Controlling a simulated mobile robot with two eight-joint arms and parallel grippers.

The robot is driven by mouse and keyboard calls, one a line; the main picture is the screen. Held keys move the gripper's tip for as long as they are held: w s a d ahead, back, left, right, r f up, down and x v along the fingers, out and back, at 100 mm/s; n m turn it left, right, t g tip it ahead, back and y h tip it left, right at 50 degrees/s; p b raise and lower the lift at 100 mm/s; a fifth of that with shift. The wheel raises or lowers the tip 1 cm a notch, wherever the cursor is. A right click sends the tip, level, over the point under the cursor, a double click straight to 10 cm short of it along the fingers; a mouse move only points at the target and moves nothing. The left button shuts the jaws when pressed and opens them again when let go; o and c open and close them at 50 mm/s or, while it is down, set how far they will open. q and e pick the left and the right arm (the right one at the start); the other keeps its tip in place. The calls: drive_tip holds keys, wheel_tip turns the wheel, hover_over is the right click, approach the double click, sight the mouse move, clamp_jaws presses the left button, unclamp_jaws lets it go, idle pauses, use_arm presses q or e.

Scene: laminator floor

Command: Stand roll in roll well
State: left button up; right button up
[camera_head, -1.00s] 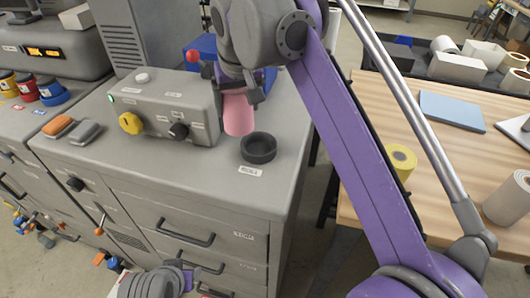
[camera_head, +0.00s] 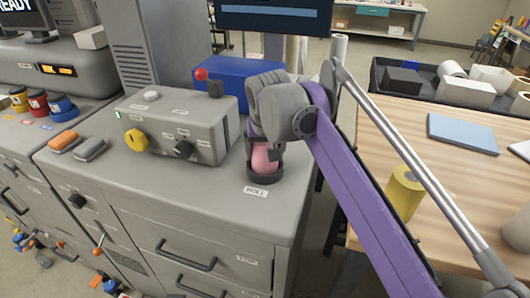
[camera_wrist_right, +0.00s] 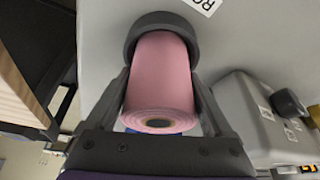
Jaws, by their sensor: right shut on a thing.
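The pink roll (camera_head: 264,158) is upright at the dark round roll well (camera_head: 264,177) on the grey cabinet top. Its lower end is inside the well's ring. My right gripper (camera_head: 266,150) is shut on the roll from above, and its fingers hide part of it. In the right wrist view the roll (camera_wrist_right: 160,85) lies between the two fingers, its hollow end towards the camera and its far end within the well's ring (camera_wrist_right: 158,24). I cannot tell whether the roll touches the well's floor. My left gripper is not in view.
A grey control box (camera_head: 180,125) with a yellow knob and a red-topped lever stands left of the well. A blue bin (camera_head: 225,80) is behind it. A wooden table (camera_head: 400,130) at the right holds a yellow roll (camera_head: 404,192) and a blue pad (camera_head: 462,133).

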drive_tip(key=shift+f, duration=0.3)
drive_tip(key=o, duration=1.5)
drive_tip(key=shift+r, duration=0.2)
drive_tip(key=p+v, duration=0.1)
drive_tip(key=v, duration=1.1)
drive_tip(key=shift+w+r+p, duration=0.1)
drive_tip(key=shift+r+p, duration=0.15)
drive_tip(key=shift+p, duration=0.15)
